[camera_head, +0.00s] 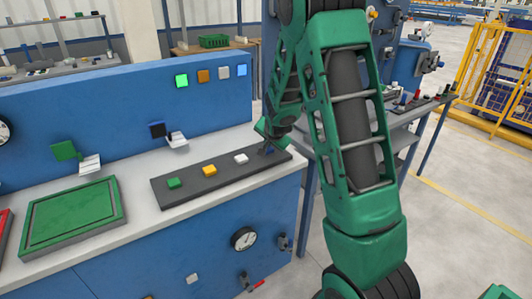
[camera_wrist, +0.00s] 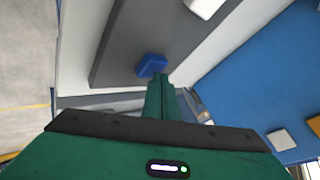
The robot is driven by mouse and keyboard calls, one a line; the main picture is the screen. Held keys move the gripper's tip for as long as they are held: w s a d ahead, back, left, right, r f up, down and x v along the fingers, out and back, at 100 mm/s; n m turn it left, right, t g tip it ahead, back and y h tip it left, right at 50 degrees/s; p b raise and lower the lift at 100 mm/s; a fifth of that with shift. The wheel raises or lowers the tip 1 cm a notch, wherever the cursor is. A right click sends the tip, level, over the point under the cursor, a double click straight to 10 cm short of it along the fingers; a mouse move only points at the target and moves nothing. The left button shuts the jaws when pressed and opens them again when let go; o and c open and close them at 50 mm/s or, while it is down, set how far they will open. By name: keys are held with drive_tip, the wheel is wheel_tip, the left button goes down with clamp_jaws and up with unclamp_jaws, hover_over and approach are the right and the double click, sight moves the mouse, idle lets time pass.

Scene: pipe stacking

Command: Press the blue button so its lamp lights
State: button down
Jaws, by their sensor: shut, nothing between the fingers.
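The blue button (camera_wrist: 151,65) sits on a dark strip (camera_wrist: 125,40) in the wrist view. In the head view it is at the strip's right end (camera_head: 269,151), mostly hidden by my gripper (camera_head: 267,143). My gripper's fingers (camera_wrist: 160,78) are shut and empty, with their tips right at the button's lower right edge in the wrist view. I cannot tell whether they touch it. The blue lamp (camera_head: 242,70) is at the right end of the lamp row on the back panel and looks bright, as if lit.
The strip also carries green (camera_head: 174,183), yellow (camera_head: 210,170) and white (camera_head: 241,158) buttons. The green lamp (camera_head: 181,80) looks bright; the orange (camera_head: 203,76) and white (camera_head: 224,72) lamps look dull. A green tray (camera_head: 75,217) lies at the left of the bench.

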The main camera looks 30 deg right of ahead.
sight(269, 151)
drive_tip(key=shift+r, duration=0.45)
wheel_tip(269, 151, up, 6)
idle(0.7)
idle(0.4)
drive_tip(key=s+a+r+n+g+y, duration=0.1)
drive_tip(key=s+a+n+g, duration=0.1)
drive_tip(key=s, duration=1.3)
drive_tip(key=s+a+r+n+g+y, duration=0.1)
drive_tip(key=s+a+n+g, duration=0.1)
drive_tip(key=s, duration=1.3)
drive_tip(key=s+a+r+n+g+y, duration=0.1)
drive_tip(key=s+a+n+g, duration=0.2)
drive_tip(key=s, duration=1.2)
drive_tip(key=shift+s+a+r+g+y, duration=0.2)
drive_tip(key=shift+a+g+y, duration=0.1)
drive_tip(key=shift+g, duration=0.5)
